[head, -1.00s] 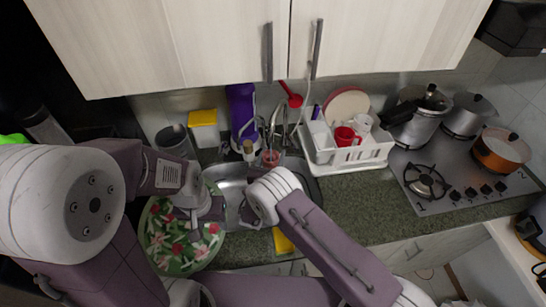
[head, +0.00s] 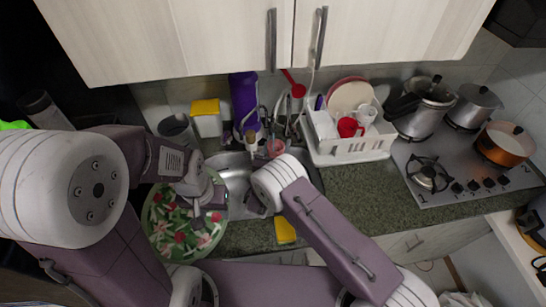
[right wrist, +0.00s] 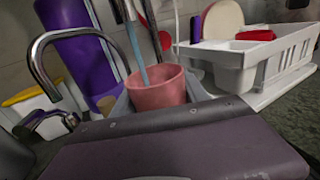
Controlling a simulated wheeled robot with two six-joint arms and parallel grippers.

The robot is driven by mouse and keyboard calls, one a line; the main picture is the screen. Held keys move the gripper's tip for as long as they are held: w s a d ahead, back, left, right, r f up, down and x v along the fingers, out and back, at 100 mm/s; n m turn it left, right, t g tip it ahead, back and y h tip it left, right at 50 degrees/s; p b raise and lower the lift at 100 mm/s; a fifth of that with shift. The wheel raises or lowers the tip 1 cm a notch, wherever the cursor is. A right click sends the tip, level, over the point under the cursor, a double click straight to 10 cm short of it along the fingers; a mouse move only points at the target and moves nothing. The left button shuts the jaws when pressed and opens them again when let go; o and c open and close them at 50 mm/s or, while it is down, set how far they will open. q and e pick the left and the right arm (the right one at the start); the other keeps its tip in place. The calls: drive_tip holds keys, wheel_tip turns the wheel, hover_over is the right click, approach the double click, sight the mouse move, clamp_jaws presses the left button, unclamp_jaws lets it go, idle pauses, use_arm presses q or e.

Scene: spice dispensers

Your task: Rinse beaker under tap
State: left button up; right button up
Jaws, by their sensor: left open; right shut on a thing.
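The sink (head: 236,176) is set in the dark green counter. The curved metal tap (right wrist: 42,58) shows at the left of the right wrist view. My right gripper (head: 256,203) is over the sink, largely covered by its own wrist. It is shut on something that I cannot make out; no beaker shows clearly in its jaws. A pink cup (head: 276,147) stands behind the sink, also in the right wrist view (right wrist: 160,88), with a blue handle in it. My left gripper (head: 206,213) is open above the green floral plate (head: 162,236).
A white dish rack (head: 350,150) with dishes stands right of the sink. A yellow cloth or sponge (head: 285,230) lies at the front edge. The counter (head: 350,195) before the rack is clear.

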drive_tip(key=shift+s+a, duration=0.15)
drive_tip(key=shift+a, duration=0.35)
drive_tip(key=shift+d, duration=0.1)
drive_tip(key=shift+d, duration=0.55)
drive_tip(key=shift+a, duration=0.1)
drive_tip(key=shift+a+b, duration=0.55)
drive_tip(key=shift+b, duration=0.05)
